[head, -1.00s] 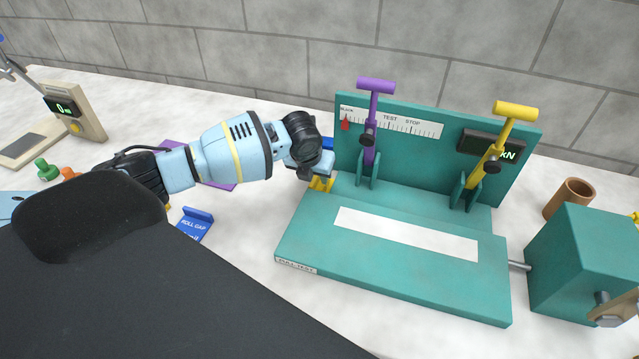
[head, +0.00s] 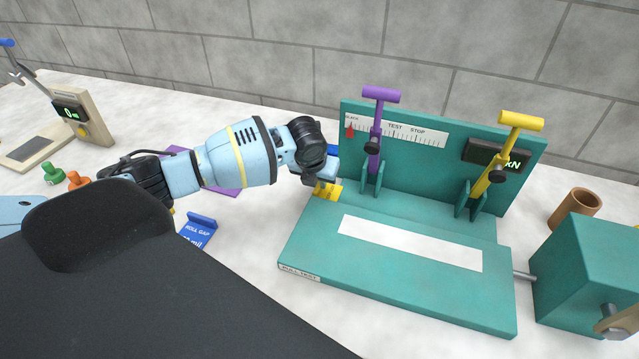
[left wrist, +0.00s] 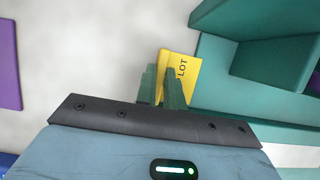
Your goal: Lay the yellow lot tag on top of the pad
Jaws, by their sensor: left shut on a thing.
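The yellow lot tag (head: 331,192) is at the left end of the teal pull-test fixture (head: 330,253) in the head view. In the left wrist view the tag (left wrist: 187,69) shows the word LOT and sticks out past the fingers. My left gripper (head: 322,182) is shut on it; its green fingers (left wrist: 162,85) also show in the left wrist view. I cannot tell whether the tag touches the fixture. A white strip (head: 410,243) lies on the fixture's base; I cannot tell whether this is the pad. My right gripper is not in view.
A purple lever (head: 377,130) and a yellow lever (head: 497,160) stand on the fixture. A teal block (head: 585,270) and a brown cup (head: 575,208) are at the right. A blue roll-gap sign (head: 197,232), green and orange knobs, and a purple sheet are at the left.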

